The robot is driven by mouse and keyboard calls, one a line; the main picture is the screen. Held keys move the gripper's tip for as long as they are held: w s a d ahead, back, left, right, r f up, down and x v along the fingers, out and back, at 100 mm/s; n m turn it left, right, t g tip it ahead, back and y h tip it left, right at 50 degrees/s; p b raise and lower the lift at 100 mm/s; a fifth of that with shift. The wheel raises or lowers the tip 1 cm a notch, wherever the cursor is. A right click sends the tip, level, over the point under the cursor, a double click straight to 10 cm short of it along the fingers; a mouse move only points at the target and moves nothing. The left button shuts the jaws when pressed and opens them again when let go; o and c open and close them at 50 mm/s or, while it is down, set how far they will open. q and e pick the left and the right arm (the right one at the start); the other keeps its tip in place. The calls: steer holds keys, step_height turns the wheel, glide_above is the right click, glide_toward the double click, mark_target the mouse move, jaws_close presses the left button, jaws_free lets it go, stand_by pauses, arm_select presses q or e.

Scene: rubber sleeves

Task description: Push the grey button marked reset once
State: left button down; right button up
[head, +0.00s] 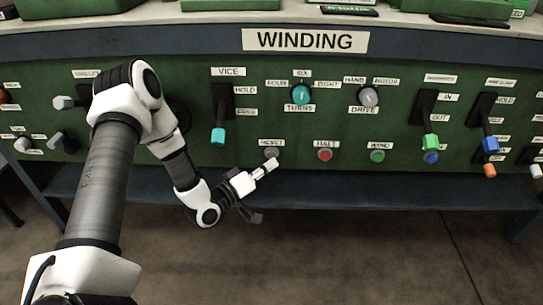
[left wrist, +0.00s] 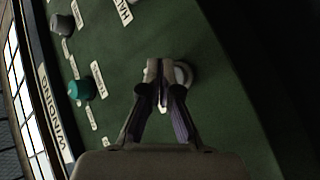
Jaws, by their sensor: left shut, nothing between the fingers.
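The grey reset button (head: 271,152) sits on the green panel under the label RESET (head: 271,143). My left gripper (head: 271,164) is shut and empty, its tips just below and in front of the button in the head view. In the left wrist view the closed fingertips (left wrist: 161,68) overlap the round grey button (left wrist: 184,73), hiding its left part. I cannot tell whether the tips touch it. My right gripper is in neither view.
A red button (head: 325,154) and a green button (head: 377,156) lie to the right of reset. A teal-handled lever (head: 218,136) is up to the left, and a teal knob (head: 302,95) and grey knob (head: 368,96) are above. Below the panel is a blue ledge (head: 350,190).

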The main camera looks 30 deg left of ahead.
arm_select(q)
steer(key=s+d, duration=0.1)
steer(key=s, duration=0.2)
steer(key=s+d, duration=0.1)
steer(key=shift+s+d, duration=0.15)
steer(key=shift+d, duration=0.15)
stand_by(0.8)
